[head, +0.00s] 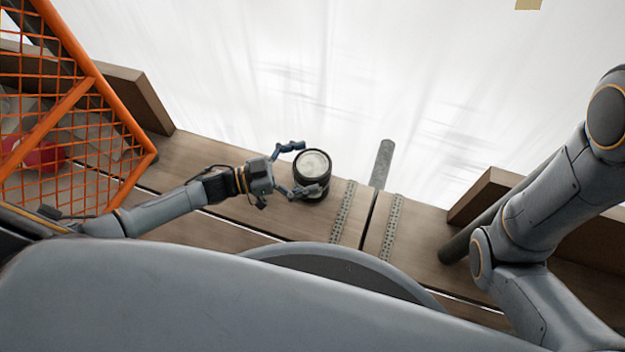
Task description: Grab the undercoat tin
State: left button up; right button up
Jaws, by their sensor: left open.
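The undercoat tin (312,165) is a dark, round tin with a pale grey-white top. It stands upright on the wooden plank platform (190,160), near its far edge, in the middle of the head view. My left gripper (297,168) reaches in from the left with its fingers spread open. One finger is at the far left of the tin and the other is at its near left side. I cannot tell whether either finger touches the tin. My right arm shows at the right, but its gripper is out of view.
An orange mesh barrier (75,110) stands at the left, with a red object (40,154) behind it. Perforated metal strips (392,228) cross the planks right of the tin. A grey pole (382,163) stands past the far edge. White sheeting (400,70) lies beyond.

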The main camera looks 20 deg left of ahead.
pick_arm(q)
jog(key=shift+w+d, duration=0.3)
jog(key=shift+d, duration=0.25)
jog(key=c, duration=1.7)
jog(key=shift+r, duration=0.1)
